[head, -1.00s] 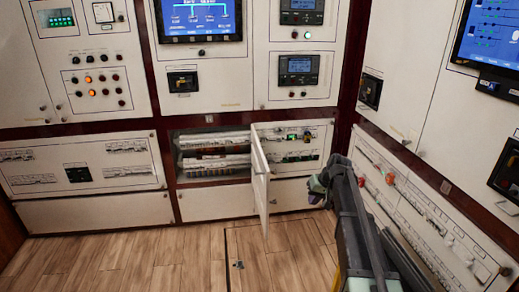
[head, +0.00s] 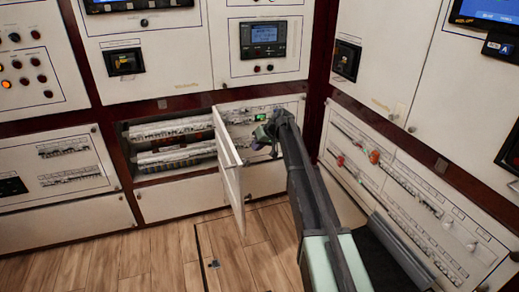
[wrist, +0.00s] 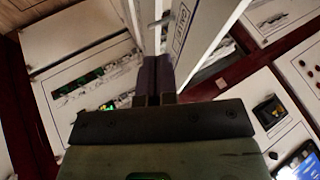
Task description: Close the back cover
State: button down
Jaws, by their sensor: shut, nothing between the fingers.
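The back cover (head: 229,172) is a white hinged panel. It stands open, seen nearly edge-on, sticking out from the low wall beside an opening with breaker rows (head: 172,145). My gripper (head: 262,138) is just right of the cover in the head view, in front of the closed-looking breaker panel. In the wrist view my gripper's dark fingers (wrist: 156,75) are together and empty. White panel surfaces, apparently the cover (wrist: 205,35), rise right beside the fingertips. I cannot tell whether they touch.
A breaker panel with a small green light (head: 262,117) lies behind my gripper. The right wall has a low panel with red knobs (head: 374,156). A wooden floor (head: 150,260) lies below, clear in front of the cover.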

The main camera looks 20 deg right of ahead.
jog(key=w+a+f+b, duration=0.1)
jog(key=a+f+b, duration=0.1)
jog(key=a, duration=0.4)
jog(key=shift+w+a+f, duration=0.15)
jog(key=shift+w+f, duration=0.05)
jog(key=shift+f, duration=0.6)
